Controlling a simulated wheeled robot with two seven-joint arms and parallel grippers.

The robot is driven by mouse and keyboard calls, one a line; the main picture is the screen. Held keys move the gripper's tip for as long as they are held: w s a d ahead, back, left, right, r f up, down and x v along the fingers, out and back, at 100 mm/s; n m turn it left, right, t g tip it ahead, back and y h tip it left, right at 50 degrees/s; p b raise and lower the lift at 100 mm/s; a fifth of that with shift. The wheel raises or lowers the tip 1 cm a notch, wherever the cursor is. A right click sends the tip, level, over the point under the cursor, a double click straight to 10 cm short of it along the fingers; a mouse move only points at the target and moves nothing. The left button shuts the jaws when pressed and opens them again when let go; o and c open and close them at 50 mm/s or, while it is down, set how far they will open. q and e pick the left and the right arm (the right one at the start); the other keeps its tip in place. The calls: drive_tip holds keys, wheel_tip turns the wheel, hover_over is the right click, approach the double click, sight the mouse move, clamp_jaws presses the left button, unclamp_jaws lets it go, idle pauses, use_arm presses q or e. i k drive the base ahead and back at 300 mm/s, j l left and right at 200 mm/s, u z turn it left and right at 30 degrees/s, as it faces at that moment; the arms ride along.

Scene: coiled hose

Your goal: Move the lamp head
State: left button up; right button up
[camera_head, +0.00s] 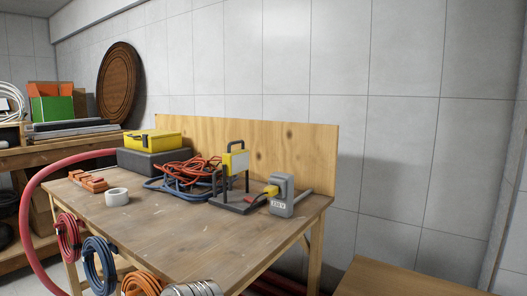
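A work lamp stands on the wooden workbench, right of its middle. Its lamp head (237,162) is a yellow-edged box with a pale front panel. It sits upright in a dark frame with a handle on top, on a dark flat base (236,203).
A grey box marked 230 V (281,196) with a yellow plug stands close right of the lamp. Red and blue cables (185,173) lie left of it. A white tape roll (117,197) and a yellow case (153,142) are farther left. The workbench (165,235) front is clear.

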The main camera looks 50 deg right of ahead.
sight(236, 161)
drive_tip(key=i+j+z, duration=0.2)
drive_tip(key=j+z, duration=0.25)
drive_tip(key=k+l+z, duration=0.1)
drive_tip(key=l+z, duration=0.85)
drive_tip(key=l, duration=0.25)
drive_tip(key=k+j+z, duration=0.25)
drive_tip(key=j, duration=0.15)
drive_tip(key=j+z, duration=0.25)
drive_tip(key=j, duration=0.2)
drive_tip(key=k+j+z, duration=0.3)
drive_tip(key=i+j, duration=0.05)
